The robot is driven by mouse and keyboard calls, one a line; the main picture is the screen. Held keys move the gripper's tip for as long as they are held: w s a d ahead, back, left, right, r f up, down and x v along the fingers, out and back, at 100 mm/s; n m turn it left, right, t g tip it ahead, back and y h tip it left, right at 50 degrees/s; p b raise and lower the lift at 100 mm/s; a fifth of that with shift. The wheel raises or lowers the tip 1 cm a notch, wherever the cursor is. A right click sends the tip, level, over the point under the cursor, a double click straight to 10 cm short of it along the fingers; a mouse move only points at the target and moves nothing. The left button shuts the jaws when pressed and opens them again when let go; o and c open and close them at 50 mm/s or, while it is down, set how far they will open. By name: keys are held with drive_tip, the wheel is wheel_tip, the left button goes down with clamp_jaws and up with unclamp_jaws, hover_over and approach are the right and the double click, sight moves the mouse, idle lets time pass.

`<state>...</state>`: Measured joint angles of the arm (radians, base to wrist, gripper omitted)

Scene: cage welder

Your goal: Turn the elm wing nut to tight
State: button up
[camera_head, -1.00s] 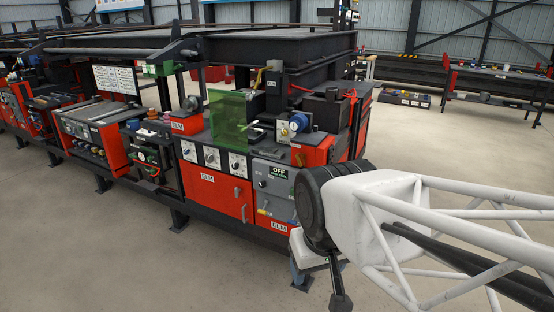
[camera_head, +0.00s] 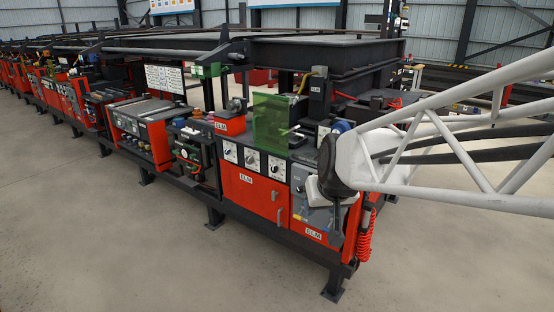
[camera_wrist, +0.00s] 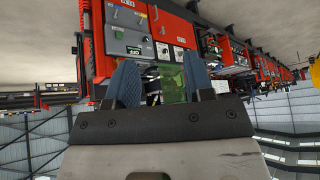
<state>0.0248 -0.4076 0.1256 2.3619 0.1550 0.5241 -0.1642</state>
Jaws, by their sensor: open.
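The red elm station (camera_head: 255,195) stands at the centre of the head view, with ELM labels on its front. The wing nut itself cannot be made out in either view. A green see-through screen (camera_head: 270,122) stands on top of the station, and a blue round part (camera_head: 341,127) shows beside my arm. My gripper (camera_wrist: 160,78) is open in the wrist view, its two blue fingers apart with nothing held. The green screen (camera_wrist: 171,82) shows between and beyond the fingers. My arm's end covers part of the station's grey panel (camera_head: 304,180) in the head view.
A row of red machines (camera_head: 140,135) runs away to the left. A long black beam frame (camera_head: 300,52) lies over the station. A red coiled hose (camera_head: 367,235) hangs at its right end. The floor in front (camera_head: 120,250) is clear.

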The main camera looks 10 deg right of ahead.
drive_tip(key=w+d+f+m+t+h, duration=0.1)
drive_tip(key=w+d+f+t+h, duration=0.2)
drive_tip(key=w, duration=1.3)
drive_tip(key=w+d+f+t, duration=0.2)
drive_tip(key=w+d+t, duration=0.15)
drive_tip(key=w, duration=1.25)
drive_tip(key=w+d+f+m+h, duration=0.3)
drive_tip(key=w+d+f+h, duration=0.7)
drive_tip(key=w+d+f, duration=0.3)
drive_tip(key=w+f, duration=0.3)
drive_tip(key=shift+d+f+h, duration=0.3)
drive_tip(key=shift+d+f, duration=0.05)
drive_tip(key=shift+d, duration=0.05)
drive_tip(key=shift+w+d, duration=0.1)
drive_tip(key=shift+w, duration=0.05)
drive_tip(key=shift+x, duration=3.8)
